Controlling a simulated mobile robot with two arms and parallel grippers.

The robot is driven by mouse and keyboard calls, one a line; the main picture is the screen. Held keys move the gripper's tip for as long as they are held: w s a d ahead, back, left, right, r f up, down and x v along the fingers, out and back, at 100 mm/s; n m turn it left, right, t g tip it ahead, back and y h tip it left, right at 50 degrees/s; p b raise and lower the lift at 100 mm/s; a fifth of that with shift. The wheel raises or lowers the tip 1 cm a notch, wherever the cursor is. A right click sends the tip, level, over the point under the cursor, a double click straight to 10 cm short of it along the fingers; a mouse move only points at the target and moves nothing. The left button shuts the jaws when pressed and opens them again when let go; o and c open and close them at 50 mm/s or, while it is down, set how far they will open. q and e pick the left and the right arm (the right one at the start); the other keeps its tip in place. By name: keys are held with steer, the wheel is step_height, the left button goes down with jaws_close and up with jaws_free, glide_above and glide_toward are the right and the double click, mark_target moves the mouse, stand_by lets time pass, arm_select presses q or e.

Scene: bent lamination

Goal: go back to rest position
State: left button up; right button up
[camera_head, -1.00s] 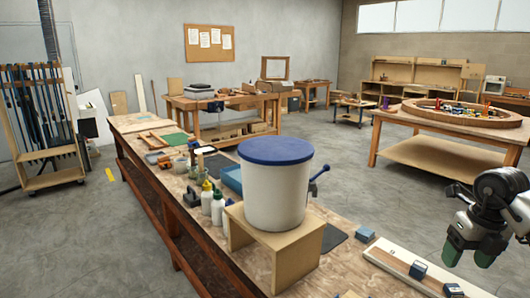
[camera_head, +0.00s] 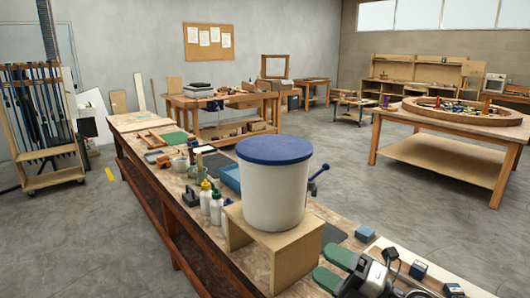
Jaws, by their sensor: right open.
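My right gripper (camera_head: 333,267) is at the bottom edge of the head view, right of centre. Its two green fingertips point left and stand apart, with nothing between them. It shows in front of the near end of the workbench, just right of the wooden stand (camera_head: 244,262); whether it touches anything cannot be told. My left gripper is out of view.
A white bucket (camera_head: 272,195) with a blue lid stands on the wooden stand. Glue bottles (camera_head: 205,195) stand left of it. A pale board (camera_head: 446,276) with dark blocks lies beside my right gripper. Open floor (camera_head: 400,215) lies beyond the bench.

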steer(key=s+d+f+m+t+h, duration=0.25)
steer(key=d+f+m+h, duration=0.4)
steer(key=m, duration=0.65)
steer(key=s+d+f+m+t+h, duration=0.2)
steer(key=s+d+f+m+h, duration=0.15)
steer(key=f+m+h, duration=0.6)
steer(key=s+a+f+m+g+h, duration=0.1)
steer(key=s+f+m+g, duration=0.25)
steer(key=s+g, duration=0.45)
steer(key=s+f+m+g, duration=0.3)
steer(key=s+f+g, duration=0.15)
steer(key=s, duration=0.75)
step_height(320, 180, down, 29)
steer(key=s+b, duration=0.1)
steer(key=s+d+f+g+b, duration=0.1)
steer(key=s+d+f+g, duration=0.1)
steer(key=s+f, duration=1.3)
steer(key=shift+d+f+n+h, duration=0.15)
steer(key=shift+f+n+h, duration=0.15)
steer(key=shift+f, duration=0.1)
